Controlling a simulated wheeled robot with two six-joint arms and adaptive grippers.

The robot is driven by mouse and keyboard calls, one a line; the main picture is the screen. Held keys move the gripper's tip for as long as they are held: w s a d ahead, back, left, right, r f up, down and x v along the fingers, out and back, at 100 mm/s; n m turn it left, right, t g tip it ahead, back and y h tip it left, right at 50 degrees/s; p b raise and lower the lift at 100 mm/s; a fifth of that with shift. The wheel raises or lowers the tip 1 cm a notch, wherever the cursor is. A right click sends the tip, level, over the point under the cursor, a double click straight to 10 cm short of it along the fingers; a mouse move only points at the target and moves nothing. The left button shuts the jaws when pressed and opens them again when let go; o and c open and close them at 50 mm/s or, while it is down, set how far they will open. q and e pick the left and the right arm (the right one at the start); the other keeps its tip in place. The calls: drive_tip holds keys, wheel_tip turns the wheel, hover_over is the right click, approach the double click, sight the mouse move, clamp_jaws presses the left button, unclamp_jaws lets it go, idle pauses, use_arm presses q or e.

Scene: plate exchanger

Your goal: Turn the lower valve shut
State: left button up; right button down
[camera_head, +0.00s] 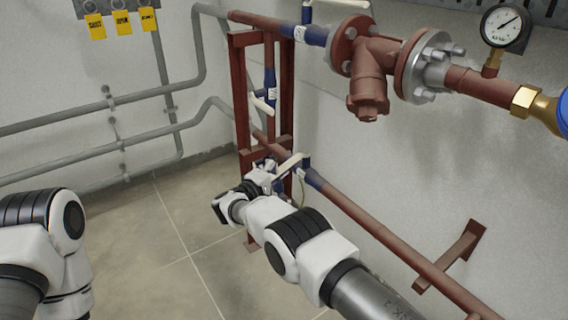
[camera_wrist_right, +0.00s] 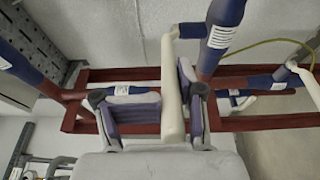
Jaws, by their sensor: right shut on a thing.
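The lower valve has a white lever (camera_head: 293,162) and a blue body (camera_head: 314,179) on the low red-brown pipe. My right gripper (camera_head: 272,177) is at this lever, and its fingers are partly hidden by my own wrist in the head view. In the right wrist view the white lever (camera_wrist_right: 172,70) runs between the two fingers of the right gripper (camera_wrist_right: 168,101), which is shut on it. The lever's far end bends to the blue valve body (camera_wrist_right: 224,22). Only part of my left arm shows at the lower left of the head view; its gripper is out of frame.
A red-brown frame (camera_head: 240,105) stands behind the valve, with another white-levered valve (camera_head: 263,104) higher up. A large flanged pipe fitting (camera_head: 372,75) and a gauge (camera_head: 506,24) are above right. Grey pipes (camera_head: 90,122) line the left wall. The tiled floor (camera_head: 165,245) is clear.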

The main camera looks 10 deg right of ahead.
use_arm(q)
drive_tip(key=shift+w+a+f, duration=0.1)
drive_tip(key=shift+w+a, duration=0.05)
drive_tip(key=shift+w, duration=0.15)
use_arm(e)
drive_tip(key=shift+w+a+f+g, duration=0.15)
drive_tip(key=shift+f+g, duration=0.15)
drive_tip(key=shift+f, duration=0.3)
use_arm(q)
drive_tip(key=shift+w, duration=0.1)
use_arm(e)
drive_tip(key=shift+m, duration=0.3)
drive_tip(key=c, duration=1.1)
unclamp_jaws()
drive_tip(key=shift+f, duration=0.1)
drive_tip(key=shift+w+f, duration=0.15)
use_arm(q)
drive_tip(key=shift+w, duration=0.1)
